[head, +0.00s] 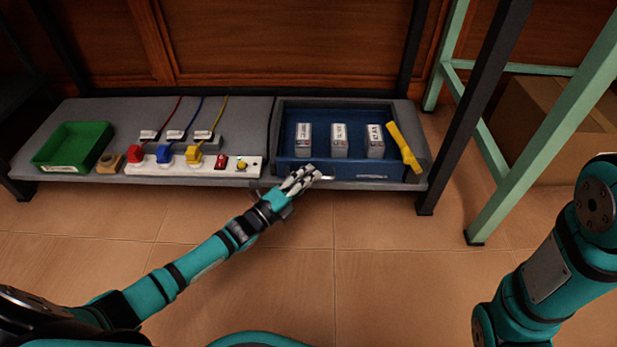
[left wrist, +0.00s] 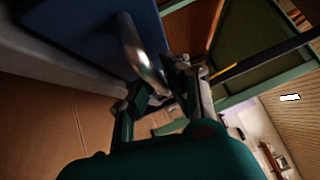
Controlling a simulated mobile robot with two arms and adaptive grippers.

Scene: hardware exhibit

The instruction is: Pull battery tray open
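The blue battery tray (head: 294,168) sits in a grey housing (head: 420,146) at the right end of the low shelf. Three upright labelled batteries (head: 339,141) stand in it. A metal handle (head: 327,178) is on its front face; the curved handle bar (left wrist: 143,55) is large in the left wrist view. My left gripper (head: 305,178) is at the left end of this handle. In the left wrist view its fingers (left wrist: 160,98) are apart, with the handle's end close to the gap. I cannot tell whether they touch it. My right gripper is out of view.
A yellow strip-like piece (head: 404,147) lies over the tray's right side. Left on the shelf are a white power strip (head: 180,167) with plugs and a green bin (head: 73,147). A dark table leg (head: 470,120) and pale green frame stand right. The floor in front is clear.

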